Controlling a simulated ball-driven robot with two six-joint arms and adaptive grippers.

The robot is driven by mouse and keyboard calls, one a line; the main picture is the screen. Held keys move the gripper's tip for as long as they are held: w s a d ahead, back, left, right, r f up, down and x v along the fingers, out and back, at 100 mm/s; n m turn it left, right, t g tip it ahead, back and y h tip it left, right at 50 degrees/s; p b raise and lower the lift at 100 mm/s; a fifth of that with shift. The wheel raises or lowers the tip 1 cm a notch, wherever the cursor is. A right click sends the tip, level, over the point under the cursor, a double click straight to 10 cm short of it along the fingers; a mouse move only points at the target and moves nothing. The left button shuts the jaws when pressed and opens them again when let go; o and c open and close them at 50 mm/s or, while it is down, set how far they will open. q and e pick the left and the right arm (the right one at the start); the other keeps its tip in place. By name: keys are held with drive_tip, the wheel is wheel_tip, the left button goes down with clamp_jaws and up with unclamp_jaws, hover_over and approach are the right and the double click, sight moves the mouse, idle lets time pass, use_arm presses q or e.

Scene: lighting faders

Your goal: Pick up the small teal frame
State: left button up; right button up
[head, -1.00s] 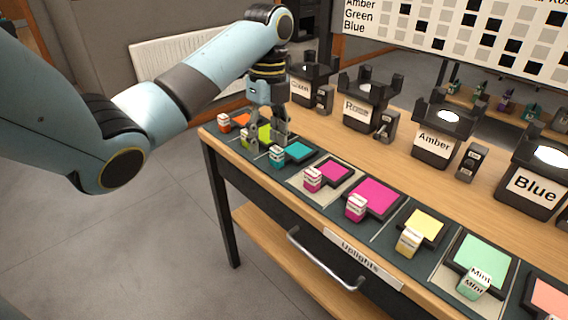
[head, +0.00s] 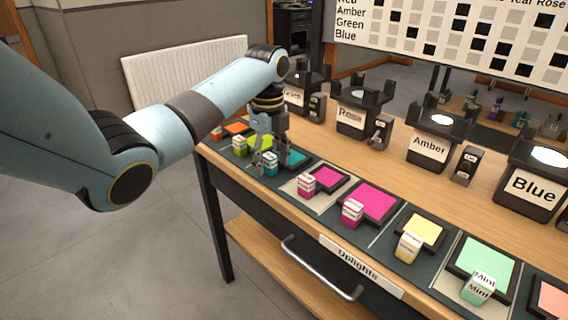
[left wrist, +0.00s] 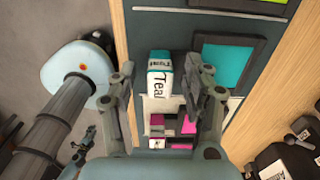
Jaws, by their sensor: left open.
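The small teal frame (head: 297,157), a dark-rimmed teal panel, lies flat on the dark strip along the table's front edge. It also shows in the left wrist view (left wrist: 229,63), right of my fingers. A small white-and-teal block (head: 270,166) stands in front of it; in the left wrist view this block, lettered "Teal" (left wrist: 159,78), appears between my fingers. My left gripper (head: 264,163) is open, pointing down at the block and partly covering the frame's left side. Whether the fingers touch the block cannot be told. My right gripper is not in view.
Green (head: 262,140), magenta (head: 368,202), yellow (head: 424,228) and mint (head: 486,255) frames with small labelled blocks line the strip close by. Black fixtures labelled Amber (head: 428,147) and Blue (head: 533,188) stand behind. A drawer handle (head: 318,272) juts out in front.

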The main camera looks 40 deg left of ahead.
use_arm(q)
clamp_jaws()
idle(0.3)
drive_tip(key=shift+r, duration=0.5)
drive_tip(key=r, duration=0.2)
drive_tip(key=d+r+p, duration=0.1)
drive_tip(key=shift+w+r, duration=0.1)
drive_tip(key=shift+r, duration=0.3)
drive_tip(key=w+d+r+p, duration=0.1)
drive_tip(key=d+r+p, duration=0.3)
drive_tip(key=d+r, duration=0.45)
wheel_tip(320, 180, up, 8)
drive_tip(key=d+p, duration=0.2)
drive_tip(key=p, duration=1)
drive_tip(key=shift+w+f, duration=0.15)
drive_tip(key=shift+w, duration=0.05)
